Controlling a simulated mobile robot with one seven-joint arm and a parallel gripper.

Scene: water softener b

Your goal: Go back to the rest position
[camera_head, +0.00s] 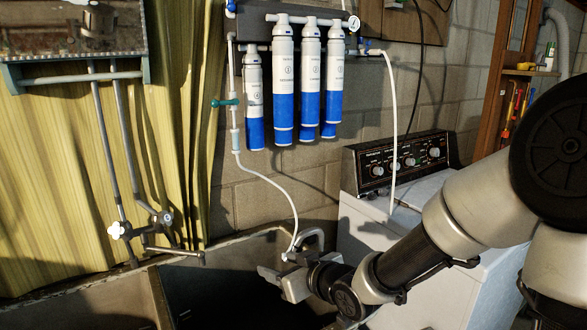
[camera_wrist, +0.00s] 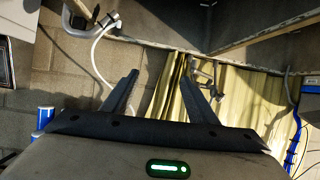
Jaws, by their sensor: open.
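My gripper (camera_head: 274,266) is at the end of my outstretched arm, over the sink's right part in the head view. In the wrist view, my gripper (camera_wrist: 159,64) shows two dark fingers spread apart with nothing between them. The wall, the yellow curtain and a white hose show beyond the fingers. The wrist picture looks turned upside down.
The concrete sink (camera_head: 75,306) lies below my gripper. A white hose (camera_head: 283,190) and curved spout (camera_head: 312,236) are close by. Blue-and-white filter cartridges (camera_head: 283,90) hang on the wall. A washing machine (camera_head: 358,228) stands right, beside my arm. Pipes and taps (camera_head: 142,226) are left.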

